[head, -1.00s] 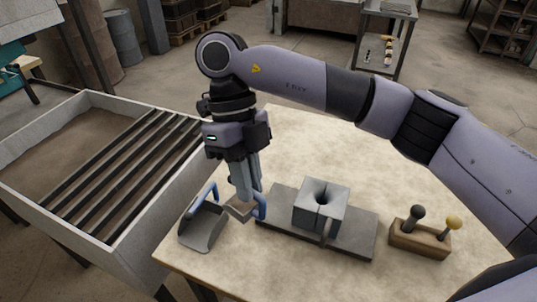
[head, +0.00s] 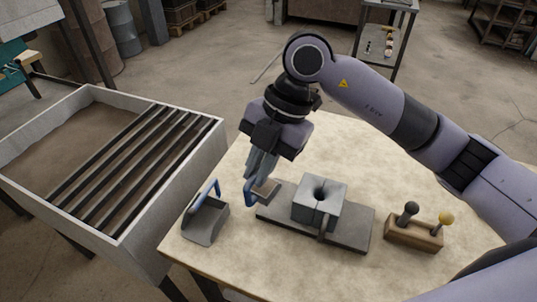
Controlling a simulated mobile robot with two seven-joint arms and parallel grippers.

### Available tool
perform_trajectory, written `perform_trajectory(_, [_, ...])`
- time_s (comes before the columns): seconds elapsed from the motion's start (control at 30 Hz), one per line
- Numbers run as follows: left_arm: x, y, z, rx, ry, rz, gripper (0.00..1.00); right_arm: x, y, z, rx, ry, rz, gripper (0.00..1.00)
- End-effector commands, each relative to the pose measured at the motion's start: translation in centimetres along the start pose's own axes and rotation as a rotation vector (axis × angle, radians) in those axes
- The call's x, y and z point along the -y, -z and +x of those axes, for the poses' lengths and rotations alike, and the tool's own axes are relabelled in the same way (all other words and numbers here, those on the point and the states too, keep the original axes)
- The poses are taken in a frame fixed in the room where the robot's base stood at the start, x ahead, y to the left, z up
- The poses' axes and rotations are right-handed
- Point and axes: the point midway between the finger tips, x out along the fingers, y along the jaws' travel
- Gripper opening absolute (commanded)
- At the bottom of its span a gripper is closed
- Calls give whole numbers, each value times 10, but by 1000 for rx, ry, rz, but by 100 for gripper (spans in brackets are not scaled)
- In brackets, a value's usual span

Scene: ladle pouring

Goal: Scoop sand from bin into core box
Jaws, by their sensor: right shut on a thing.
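The core box (head: 305,212) is a grey split block with a round dark hole in its top. It stands on a flat dark plate (head: 346,236) on the table. The bin (head: 190,165) at the left holds brown sand (head: 55,140), partly covered by dark bars. A grey scoop (head: 205,226) with a blue handle lies near the table's left edge. My right gripper (head: 258,178) is shut on a blue-handled tool (head: 250,196) with a small tan-grey block-like head, just left of the core box. Whether this tool touches the plate or carries sand is unclear. My left gripper is out of view.
A wooden block (head: 414,236) with a dark knob and a yellow knob stands on the table (head: 290,268) at the right. The table behind the core box is clear. A shelf cart (head: 385,35) and barrels (head: 122,30) stand far back.

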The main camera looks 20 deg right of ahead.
Motion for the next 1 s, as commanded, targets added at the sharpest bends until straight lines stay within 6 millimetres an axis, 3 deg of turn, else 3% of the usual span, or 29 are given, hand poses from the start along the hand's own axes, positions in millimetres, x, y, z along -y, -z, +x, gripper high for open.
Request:
perform_trajectory(0.3, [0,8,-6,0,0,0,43,4,-6,-10,87,-146,395,0])
perform_trajectory(0.5, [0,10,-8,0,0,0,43,6,-9,-13,123,-204,562,0])
perform_trajectory(1.0, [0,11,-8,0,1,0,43,18,-24,-18,128,-232,634,0])
